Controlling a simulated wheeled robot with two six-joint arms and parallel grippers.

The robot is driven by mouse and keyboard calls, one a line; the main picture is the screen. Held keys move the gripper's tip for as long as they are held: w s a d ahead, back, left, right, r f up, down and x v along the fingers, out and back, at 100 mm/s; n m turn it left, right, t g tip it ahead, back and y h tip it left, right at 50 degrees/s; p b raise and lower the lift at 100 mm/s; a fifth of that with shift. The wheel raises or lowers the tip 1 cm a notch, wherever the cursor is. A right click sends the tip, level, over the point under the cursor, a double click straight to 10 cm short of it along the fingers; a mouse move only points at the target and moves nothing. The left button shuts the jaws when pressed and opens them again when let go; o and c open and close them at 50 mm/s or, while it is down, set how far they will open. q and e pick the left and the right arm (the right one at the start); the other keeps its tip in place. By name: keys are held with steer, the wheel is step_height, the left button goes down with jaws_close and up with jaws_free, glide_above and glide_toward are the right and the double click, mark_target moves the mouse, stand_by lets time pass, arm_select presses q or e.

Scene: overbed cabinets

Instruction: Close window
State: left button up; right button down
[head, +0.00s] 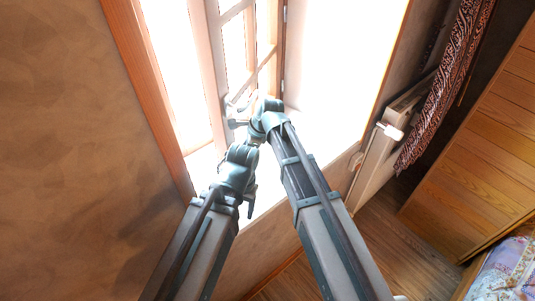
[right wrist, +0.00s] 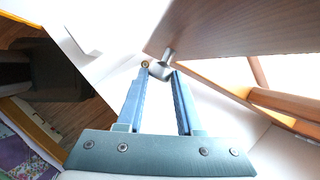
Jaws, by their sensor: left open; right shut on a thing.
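The window has a brown wooden frame (head: 150,95) on the left and a pale sash with crossbars (head: 222,60) that stands swung inward in the head view. In the right wrist view a wooden panel (right wrist: 235,28), seemingly the sash, fills the upper right. A metal handle (right wrist: 161,70) sticks out from its edge. My right gripper (right wrist: 158,76) has its fingers on either side of this handle, shut on it. In the head view its jaws are small and washed out by light. My left gripper (head: 251,203) is open and empty, below the sash; its fingers show almost edge-on.
A pale radiator (head: 375,165) with a white valve stands below the sill on the right. A patterned curtain (head: 450,80) hangs beside it. A wooden cabinet (head: 480,140) and part of a bed (head: 508,272) are at the far right. My two arms are close together.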

mark_target(228, 147)
steer(key=a, duration=0.2)
steer(key=w+a, duration=0.1)
steer(key=a, duration=0.2)
steer(key=shift+w+a, duration=0.2)
steer(key=shift+a, duration=0.15)
steer(key=c, duration=1)
jaws_free()
steer(key=o, duration=0.4)
steer(key=shift+s+a, duration=0.1)
steer(key=shift+a, duration=0.05)
steer(key=shift+w, duration=0.2)
steer(key=shift+d+r, duration=0.15)
steer(key=shift+d, duration=0.05)
